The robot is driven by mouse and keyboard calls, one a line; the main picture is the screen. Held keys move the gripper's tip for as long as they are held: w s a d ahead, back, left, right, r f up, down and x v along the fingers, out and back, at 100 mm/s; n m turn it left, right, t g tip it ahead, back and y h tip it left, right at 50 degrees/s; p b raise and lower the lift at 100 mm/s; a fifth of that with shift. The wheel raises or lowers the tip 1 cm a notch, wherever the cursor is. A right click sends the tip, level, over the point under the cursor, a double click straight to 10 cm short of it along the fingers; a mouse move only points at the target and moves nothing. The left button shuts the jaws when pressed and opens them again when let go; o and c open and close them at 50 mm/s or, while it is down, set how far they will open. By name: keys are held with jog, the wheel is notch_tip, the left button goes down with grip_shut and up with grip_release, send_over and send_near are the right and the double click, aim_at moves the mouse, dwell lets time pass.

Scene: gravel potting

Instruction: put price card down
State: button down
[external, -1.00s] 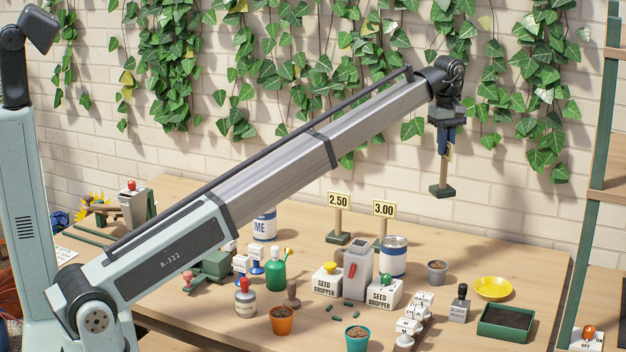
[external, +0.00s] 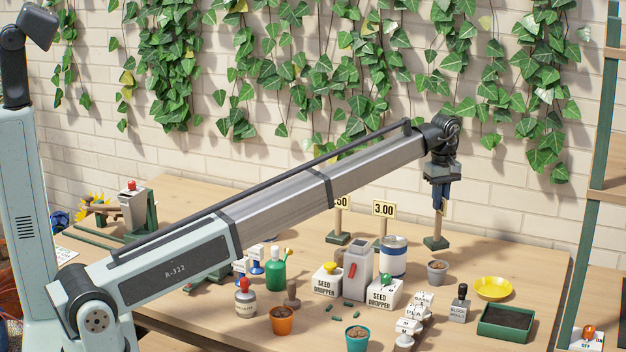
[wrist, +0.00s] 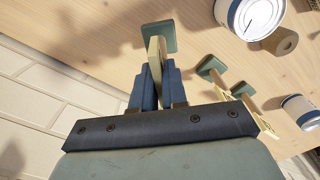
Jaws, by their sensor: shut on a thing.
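My gripper (external: 441,205) is at the back of the table, pointing down, with its blue fingers shut on the price card (external: 436,243). The card is upright, with a wooden post and a green base; its label is mostly hidden by the fingers. In the wrist view the post and base (wrist: 158,37) stick out past my fingertips (wrist: 153,80). The base is at table level or just above it; I cannot tell whether it touches. The 3.00 card (external: 384,209) stands to its left, and a card ending in 50 (external: 339,239) farther left, partly behind my arm.
A blue-white can (external: 393,258) and a grey pot (external: 437,271) stand in front of the held card. A yellow dish (external: 494,288) and a green tray (external: 483,330) are at the right. The table (external: 500,255) is bare right of the card. A brick wall rises behind.

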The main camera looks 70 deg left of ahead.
aim_at(439, 213)
jog(key=shift+f, duration=2.3)
jog(key=c, duration=1.2)
grip_release()
jog(key=shift+o, duration=0.2)
jog(key=shift+r, duration=0.15)
notch_tip(439, 213, up, 12)
jog(key=shift+r, duration=0.1)
